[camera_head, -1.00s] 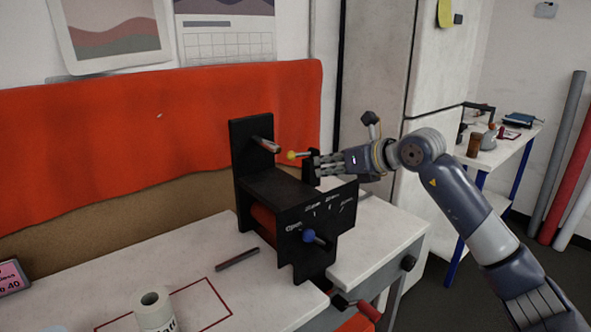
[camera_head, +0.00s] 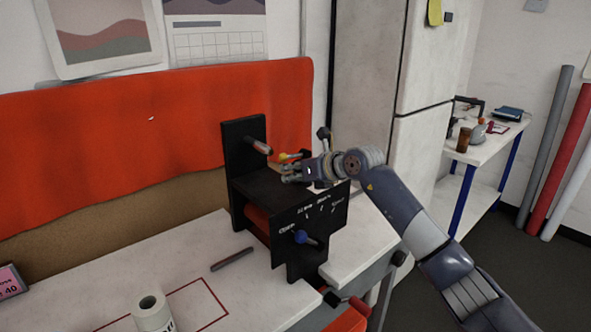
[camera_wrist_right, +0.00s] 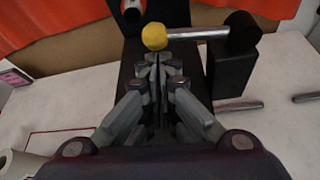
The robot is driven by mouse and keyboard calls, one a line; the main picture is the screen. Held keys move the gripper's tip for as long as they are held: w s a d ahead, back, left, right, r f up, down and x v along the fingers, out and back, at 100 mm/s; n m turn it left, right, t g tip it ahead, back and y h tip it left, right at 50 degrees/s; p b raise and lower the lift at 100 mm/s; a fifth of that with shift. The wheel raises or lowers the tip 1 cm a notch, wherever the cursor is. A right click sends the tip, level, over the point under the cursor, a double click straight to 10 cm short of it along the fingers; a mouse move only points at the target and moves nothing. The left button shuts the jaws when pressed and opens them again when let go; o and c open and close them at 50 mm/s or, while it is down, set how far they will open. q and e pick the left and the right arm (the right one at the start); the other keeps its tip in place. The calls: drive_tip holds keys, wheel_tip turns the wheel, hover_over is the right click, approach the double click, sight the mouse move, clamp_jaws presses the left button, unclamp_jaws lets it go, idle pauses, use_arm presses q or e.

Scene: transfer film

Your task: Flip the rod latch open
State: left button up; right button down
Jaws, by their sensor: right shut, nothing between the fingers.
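The black machine (camera_head: 268,188) stands on the white worktop. A metal rod with a yellow ball knob (camera_head: 284,157) lies over its top; in the right wrist view the yellow knob (camera_wrist_right: 154,36) is at the left end of the rod (camera_wrist_right: 197,34), which runs right to a black pivot block (camera_wrist_right: 243,34). My right gripper (camera_head: 288,174) is over the machine's top. Its closed fingertips (camera_wrist_right: 160,60) are just below the knob in the wrist view, with nothing between them. Whether they touch the knob I cannot tell. My left gripper is not in view.
A second metal rod (camera_head: 258,146) sticks out of the machine's upright plate. A blue-knobbed lever (camera_head: 300,237) is on its front. A loose bar (camera_head: 232,259) and a white roll (camera_head: 152,312) are on the worktop (camera_head: 120,272). A white cabinet stands behind my right arm.

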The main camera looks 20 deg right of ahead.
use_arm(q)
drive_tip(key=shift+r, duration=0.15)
use_arm(e)
drive_tip(key=shift+r+m+y, duration=0.4)
drive_tip(key=shift+r, duration=0.15)
drive_tip(key=shift+r+m+y+p, duration=0.7)
drive_tip(key=shift+r+m, duration=0.1)
drive_tip(key=shift+r, duration=0.2)
use_arm(q)
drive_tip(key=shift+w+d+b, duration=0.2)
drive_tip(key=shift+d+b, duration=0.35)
drive_tip(key=shift+b, duration=0.05)
use_arm(e)
drive_tip(key=w+d+r+m+t+y, duration=0.2)
drive_tip(key=d+m, duration=0.4)
drive_tip(key=m, duration=0.4)
drive_tip(key=w+d+r+m+t+y, duration=0.2)
drive_tip(key=d+r+m+t+y, duration=0.1)
drive_tip(key=m, duration=0.8)
drive_tip(key=shift+w+d+r+t+y, duration=0.15)
drive_tip(key=shift+d+r+t+y, duration=0.25)
drive_tip(key=shift+d, duration=0.95)
